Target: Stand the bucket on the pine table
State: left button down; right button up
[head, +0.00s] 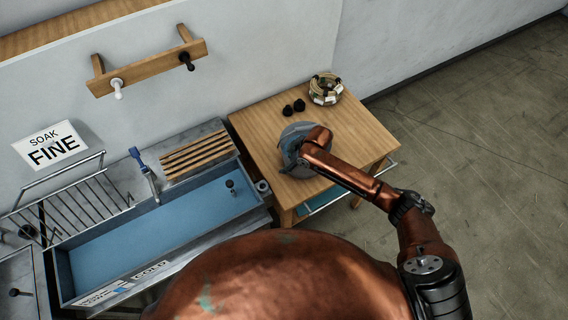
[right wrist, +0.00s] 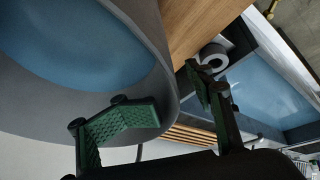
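The grey bucket (head: 294,131) appears upright on the pine table (head: 258,127), near its front left part, partly hidden by my right arm. In the right wrist view the bucket (right wrist: 172,62) is close, its curved rim and blue inside showing. My right gripper (head: 301,156) is at the bucket in the head view. In the right wrist view its green-padded fingers (right wrist: 165,112) are spread apart: one overlaps the bucket's mouth, the other is outside the wall. Contact with the wall cannot be made out. My left gripper is not in view.
A round banded coil (head: 325,88) and small black knobs (head: 294,107) are at the table's back. A sink (head: 150,238) with blue inside and a slatted wooden rack (head: 198,155) is left of the table. A peg rail (head: 150,67) hangs above. The table's right side is clear.

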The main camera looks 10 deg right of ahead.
jog(key=v, duration=0.9)
jog(key=shift+s+r, duration=0.15)
jog(key=shift+r, duration=0.1)
